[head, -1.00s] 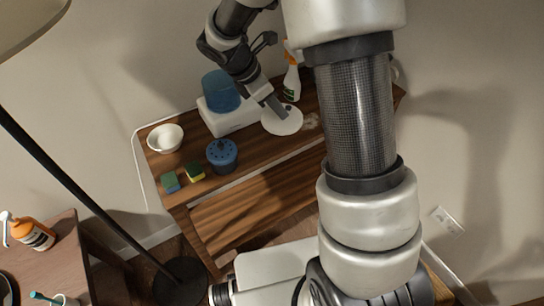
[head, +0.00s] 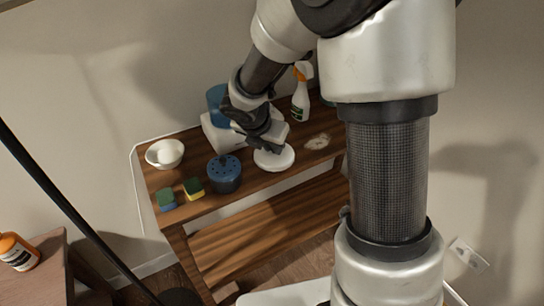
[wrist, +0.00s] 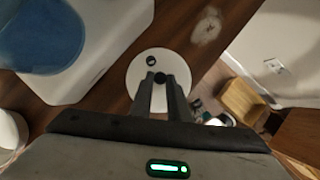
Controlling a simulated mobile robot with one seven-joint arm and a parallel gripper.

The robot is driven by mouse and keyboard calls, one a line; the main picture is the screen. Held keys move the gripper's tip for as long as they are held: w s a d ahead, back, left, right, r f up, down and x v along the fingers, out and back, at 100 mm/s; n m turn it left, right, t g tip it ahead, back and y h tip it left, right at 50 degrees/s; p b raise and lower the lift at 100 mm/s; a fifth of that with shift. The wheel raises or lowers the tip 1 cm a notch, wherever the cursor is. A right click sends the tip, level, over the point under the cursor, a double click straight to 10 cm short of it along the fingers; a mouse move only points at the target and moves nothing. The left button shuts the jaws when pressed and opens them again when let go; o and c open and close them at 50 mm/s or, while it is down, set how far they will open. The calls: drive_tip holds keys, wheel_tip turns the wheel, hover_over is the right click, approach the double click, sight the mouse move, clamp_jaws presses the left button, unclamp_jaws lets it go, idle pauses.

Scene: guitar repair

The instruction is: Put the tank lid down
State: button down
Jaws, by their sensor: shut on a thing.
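The tank lid is a flat white disc (head: 276,158) at the front part of the wooden table, right of the blue perforated pot. In the wrist view the lid (wrist: 137,72) lies below my fingers, with a small dark spot on its face. My gripper (wrist: 160,82) is shut on the lid's small dark knob. In the head view my gripper (head: 268,146) partly covers the lid's far side. I cannot tell whether the lid touches the tabletop. The blue tank (head: 217,102) stands on its white base (head: 214,138) behind, partly hidden by my arm.
The wooden table (head: 250,184) also holds a white bowl (head: 165,154), the blue perforated pot (head: 225,174), two sponges (head: 194,189) and a spray bottle (head: 301,95). A pale smudge (head: 317,141) marks the wood right of the lid. The tabletop's right end looks mostly clear.

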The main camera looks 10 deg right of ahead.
wheel_tip(320, 180, down, 2)
drive_tip(key=shift+f+b, duration=0.2)
drive_tip(key=shift+b, duration=0.1)
drive_tip(key=shift+r, duration=0.1)
drive_tip(key=c, duration=1.7)
unclamp_jaws()
